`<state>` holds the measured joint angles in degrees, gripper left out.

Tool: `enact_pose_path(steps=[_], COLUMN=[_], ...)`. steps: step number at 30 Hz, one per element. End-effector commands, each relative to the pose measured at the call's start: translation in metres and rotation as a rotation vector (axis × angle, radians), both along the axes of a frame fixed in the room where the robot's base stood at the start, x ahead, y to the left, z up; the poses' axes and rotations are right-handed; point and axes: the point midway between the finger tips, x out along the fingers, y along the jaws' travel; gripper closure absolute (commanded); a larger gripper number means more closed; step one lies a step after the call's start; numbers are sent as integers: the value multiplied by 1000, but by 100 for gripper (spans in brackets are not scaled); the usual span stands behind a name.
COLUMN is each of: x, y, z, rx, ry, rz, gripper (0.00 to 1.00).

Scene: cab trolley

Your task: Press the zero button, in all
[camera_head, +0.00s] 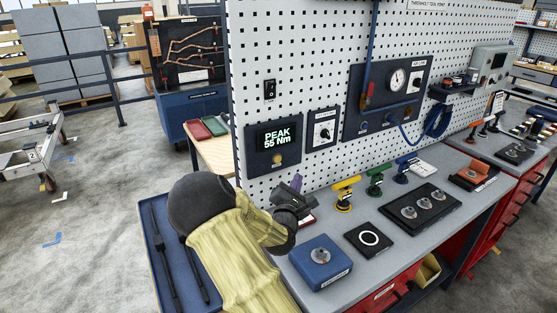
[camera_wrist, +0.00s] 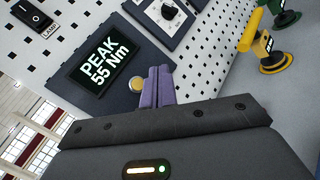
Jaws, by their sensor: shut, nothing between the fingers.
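The display panel (camera_head: 279,145) is a dark plate on the pegboard, and its screen reads "PEAK 55 Nm". A small round yellow button (camera_head: 278,160) sits below the screen. In the wrist view the button (camera_wrist: 136,84) shows just left of my purple fingertips (camera_wrist: 158,86), partly beside them. My gripper (camera_head: 297,182) is shut and empty, in front of the pegboard, lower and to the right of the button in the head view. Whether the fingertips touch the panel cannot be told. No label on the button is readable.
A black switch (camera_head: 270,89) and a dial panel (camera_head: 323,129) are close to the display. Yellow (camera_head: 345,194), green (camera_head: 375,180) and blue (camera_head: 406,167) tools stand on the bench to the right. A blue box (camera_head: 320,262) is at the bench front.

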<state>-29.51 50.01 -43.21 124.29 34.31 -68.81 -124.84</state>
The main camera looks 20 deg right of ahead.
Motion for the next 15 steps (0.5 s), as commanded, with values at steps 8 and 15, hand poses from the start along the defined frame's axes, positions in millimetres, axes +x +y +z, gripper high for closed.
enact_pose_path(steps=[8, 15], x=[11, 38], y=[0, 4], z=[0, 0], rx=[2, 1], ry=[-2, -3], rz=[-4, -4], gripper=[100, 100])
